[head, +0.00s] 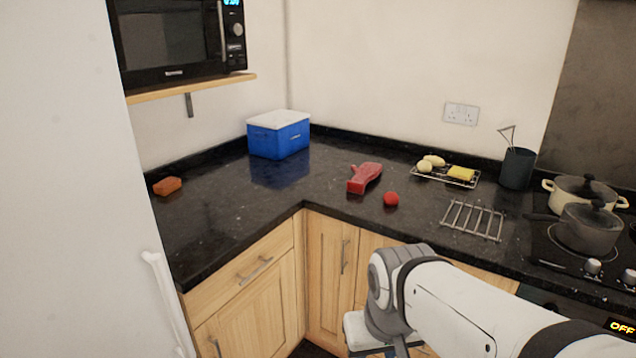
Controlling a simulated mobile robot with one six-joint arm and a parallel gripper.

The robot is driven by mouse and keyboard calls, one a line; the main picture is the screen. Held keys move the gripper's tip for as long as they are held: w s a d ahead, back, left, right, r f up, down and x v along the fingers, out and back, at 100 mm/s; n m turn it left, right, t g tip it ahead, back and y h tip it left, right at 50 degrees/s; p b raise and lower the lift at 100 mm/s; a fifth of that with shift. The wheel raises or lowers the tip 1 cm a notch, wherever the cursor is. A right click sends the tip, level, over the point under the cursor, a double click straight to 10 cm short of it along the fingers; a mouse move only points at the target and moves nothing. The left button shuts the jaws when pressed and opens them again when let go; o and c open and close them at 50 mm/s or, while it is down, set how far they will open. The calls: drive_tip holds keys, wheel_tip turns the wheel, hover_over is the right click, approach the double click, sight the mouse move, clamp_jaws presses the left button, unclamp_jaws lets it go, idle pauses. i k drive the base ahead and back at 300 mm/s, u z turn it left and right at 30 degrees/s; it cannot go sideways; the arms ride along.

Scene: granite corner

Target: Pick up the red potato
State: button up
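A small round red thing (391,199) lies on the dark granite worktop near its front edge; it is the closest match to a red potato, though it is too small to tell for sure. A reddish-brown blocky thing (167,186) lies at the far left of the worktop. My arm reaches in from the lower right, below and in front of the worktop edge. Its wrist is at the bottom of the head view, and the gripper's fingers are out of the picture.
A red mitt-like thing (365,178) lies just left of the round red thing. A wire rack (445,176) holds yellow items and a sponge. A metal trivet (473,220), a utensil pot (517,168) and hob pans (588,228) stand right. A blue cool box (279,135) stands in the corner.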

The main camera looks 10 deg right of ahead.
sight(390, 197)
drive_tip(key=z, duration=0.1)
drive_tip(key=i, duration=1.55)
drive_tip(key=z, duration=0.65)
drive_tip(key=k, duration=0.8)
drive_tip(key=z, duration=0.2)
drive_tip(key=i, duration=0.85)
drive_tip(key=u, duration=0.1)
